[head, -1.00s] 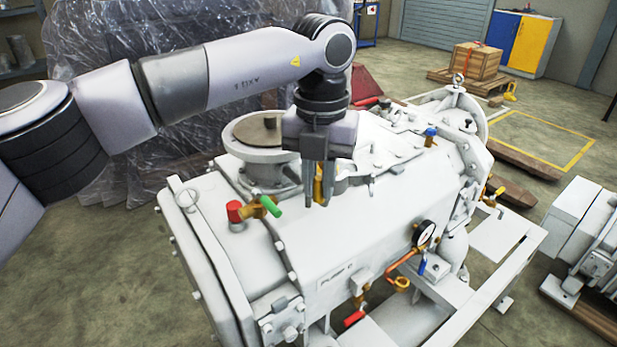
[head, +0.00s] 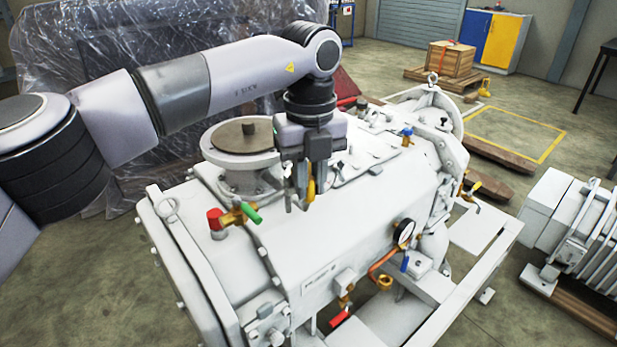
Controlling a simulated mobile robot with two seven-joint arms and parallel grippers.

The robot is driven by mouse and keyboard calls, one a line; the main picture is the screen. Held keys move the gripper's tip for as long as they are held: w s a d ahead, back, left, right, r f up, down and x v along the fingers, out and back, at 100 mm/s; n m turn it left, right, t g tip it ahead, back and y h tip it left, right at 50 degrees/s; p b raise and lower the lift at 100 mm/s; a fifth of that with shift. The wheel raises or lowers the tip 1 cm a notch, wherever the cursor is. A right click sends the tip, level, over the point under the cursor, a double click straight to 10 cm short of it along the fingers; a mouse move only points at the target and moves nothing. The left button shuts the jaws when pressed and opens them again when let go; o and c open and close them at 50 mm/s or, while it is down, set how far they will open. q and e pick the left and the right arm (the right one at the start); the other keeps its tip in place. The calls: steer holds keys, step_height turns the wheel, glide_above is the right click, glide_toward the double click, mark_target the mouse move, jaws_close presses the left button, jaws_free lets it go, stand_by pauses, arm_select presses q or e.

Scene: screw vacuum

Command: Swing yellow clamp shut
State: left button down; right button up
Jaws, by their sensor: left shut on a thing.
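The yellow clamp (head: 311,188) shows as a small upright yellow piece at my left gripper's fingers, on top of the white vacuum pump (head: 290,245). My left gripper (head: 302,198) points straight down and is shut on the clamp. The fingers hide much of the clamp, so I cannot tell how far it is swung. A round grey-topped flange (head: 240,138) stands just left of and behind the gripper. My right gripper is out of view.
A red-and-green handled brass valve (head: 235,217) stands left of the gripper on the pump. A pressure gauge (head: 404,232) and copper pipe are on the front right. A blue-capped fitting (head: 407,135) stands to the right. The pump top in front is clear.

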arm_select(q)
steer(key=shift+r, duration=0.15)
steer(key=c, duration=1.1)
jaws_free()
steer(key=shift+o, duration=0.2)
step_height(320, 180, up, 7)
steer(key=shift+r, duration=0.1)
